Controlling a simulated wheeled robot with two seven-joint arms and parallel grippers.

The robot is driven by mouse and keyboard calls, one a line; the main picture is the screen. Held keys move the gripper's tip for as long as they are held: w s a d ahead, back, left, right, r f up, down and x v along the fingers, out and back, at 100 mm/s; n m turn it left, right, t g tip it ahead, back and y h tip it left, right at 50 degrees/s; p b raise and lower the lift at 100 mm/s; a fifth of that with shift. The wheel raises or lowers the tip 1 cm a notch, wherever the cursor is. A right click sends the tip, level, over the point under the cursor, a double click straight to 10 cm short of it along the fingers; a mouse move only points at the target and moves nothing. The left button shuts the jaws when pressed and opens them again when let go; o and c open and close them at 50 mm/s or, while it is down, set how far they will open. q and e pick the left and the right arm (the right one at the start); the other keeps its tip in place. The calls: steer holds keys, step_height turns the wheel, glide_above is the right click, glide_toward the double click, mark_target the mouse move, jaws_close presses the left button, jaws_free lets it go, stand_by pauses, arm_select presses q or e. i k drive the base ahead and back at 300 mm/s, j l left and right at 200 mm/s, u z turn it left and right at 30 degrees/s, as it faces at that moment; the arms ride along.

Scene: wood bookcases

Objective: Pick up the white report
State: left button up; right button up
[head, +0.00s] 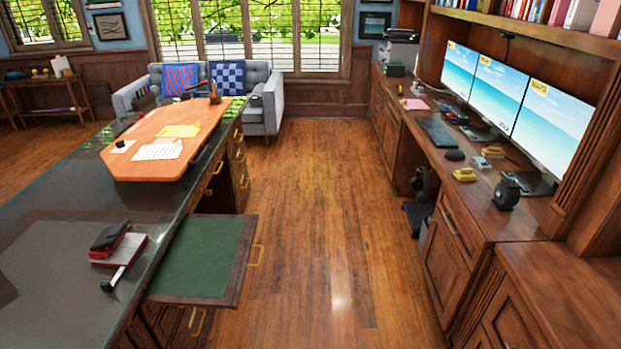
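A white sheet with faint print (158,150) lies flat on the orange-brown raised board (130,165) on the left desk. It is the thing here that looks most like the white report, but I cannot read it. A yellow sheet (180,130) lies just behind it on the same board, and a small white piece with a dark item (121,146) lies to its left. Neither of my grippers shows in the head view.
A green-topped pull-out panel (205,255) juts into the aisle. The wood floor (320,200) is clear between desk and right counter (480,200). A grey sofa (268,106) stands behind.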

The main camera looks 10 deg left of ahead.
mark_target(154, 151)
steer(key=u, duration=1.35)
steer(key=i+l, duration=0.45)
steer(key=i+l+u, duration=0.1)
steer(key=i+l, duration=0.35)
steer(key=i+l+u, duration=0.1)
steer(key=i+l, duration=0.3)
steer(key=l, duration=0.25)
steer(key=i+l, duration=0.45)
steer(key=l, duration=0.15)
steer(key=i+l, duration=0.4)
steer(key=i+l+u, duration=0.1)
steer(key=i+l, duration=0.35)
steer(key=i+l+u, duration=0.1)
steer(key=i+l, duration=0.3)
steer(key=l, duration=0.2)
steer(key=i+l, duration=0.4)
steer(key=l, duration=0.15)
steer(key=k+j, duration=0.1)
steer(key=j, duration=0.55)
